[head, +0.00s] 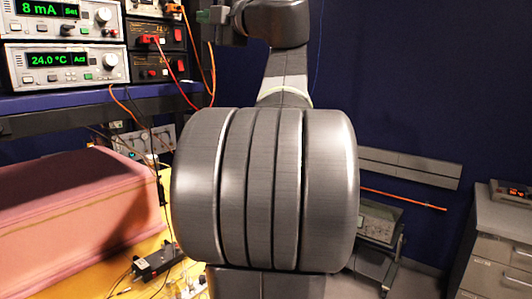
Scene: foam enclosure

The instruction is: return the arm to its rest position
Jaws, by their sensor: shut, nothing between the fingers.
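My arm fills the middle of the head view, with a large ribbed grey joint in front and the links rising behind it to the top edge. My gripper (208,27) shows small and dark at the upper left end of the arm, in front of the instrument rack. It is shut and holds nothing. The top of the arm is partly cut off by the picture's edge.
A pink foam enclosure (70,210) stands on a yellow surface at the left. Instruments with green displays (62,60) sit on a blue shelf (80,100), with red and orange cables near my gripper. Grey drawers (500,240) stand at the right.

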